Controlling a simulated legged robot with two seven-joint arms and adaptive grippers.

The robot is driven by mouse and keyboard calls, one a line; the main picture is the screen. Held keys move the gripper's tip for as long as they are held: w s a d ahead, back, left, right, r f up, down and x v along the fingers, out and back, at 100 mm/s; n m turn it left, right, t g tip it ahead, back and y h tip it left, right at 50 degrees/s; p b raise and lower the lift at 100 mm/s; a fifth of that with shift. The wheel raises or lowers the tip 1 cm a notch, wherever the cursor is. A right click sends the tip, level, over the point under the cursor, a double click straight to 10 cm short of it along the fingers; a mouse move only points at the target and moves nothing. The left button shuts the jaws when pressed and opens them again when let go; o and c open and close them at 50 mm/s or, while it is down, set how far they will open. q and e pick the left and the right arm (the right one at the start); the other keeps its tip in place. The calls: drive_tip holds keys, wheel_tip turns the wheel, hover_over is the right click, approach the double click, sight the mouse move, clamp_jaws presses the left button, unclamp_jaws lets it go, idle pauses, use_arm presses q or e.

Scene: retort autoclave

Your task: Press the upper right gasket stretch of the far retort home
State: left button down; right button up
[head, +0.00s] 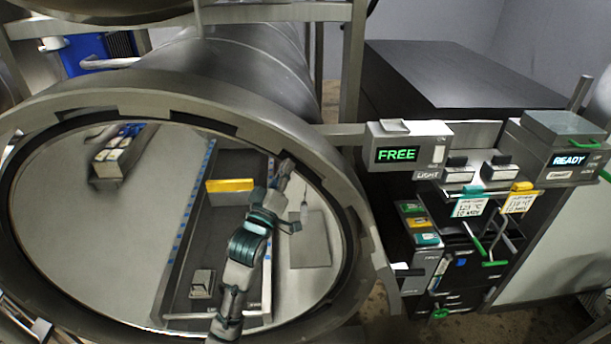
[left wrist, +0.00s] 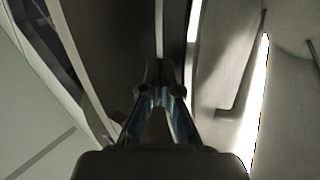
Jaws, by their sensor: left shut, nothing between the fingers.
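The open mouth of a large steel retort (head: 130,97) fills the left of the head view. A dark gasket band lines the inside of its rim. My left gripper (head: 286,166) is shut and empty, with its tips close to the upper right stretch of that rim. In the left wrist view my left gripper (left wrist: 159,68) points at a dark, curved band that runs between paler metal surfaces. I cannot tell whether the tips touch the band. The arm hides part of the retort's mouth. My right gripper is not in view.
A grey box with a green FREE sign (head: 397,154) stands right of the rim. A READY box (head: 568,160), tags and green-handled tools sit further right. A yellow block (head: 229,185) shows within the mouth. A dark-topped cabinet (head: 450,75) stands behind.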

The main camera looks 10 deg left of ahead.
use_arm(q)
drive_tip(key=s+d+p, duration=0.2)
drive_tip(key=s+p, duration=0.1)
drive_tip(key=s, duration=0.6)
drive_tip(key=shift+d, duration=0.3)
drive_tip(key=shift+w, duration=0.1)
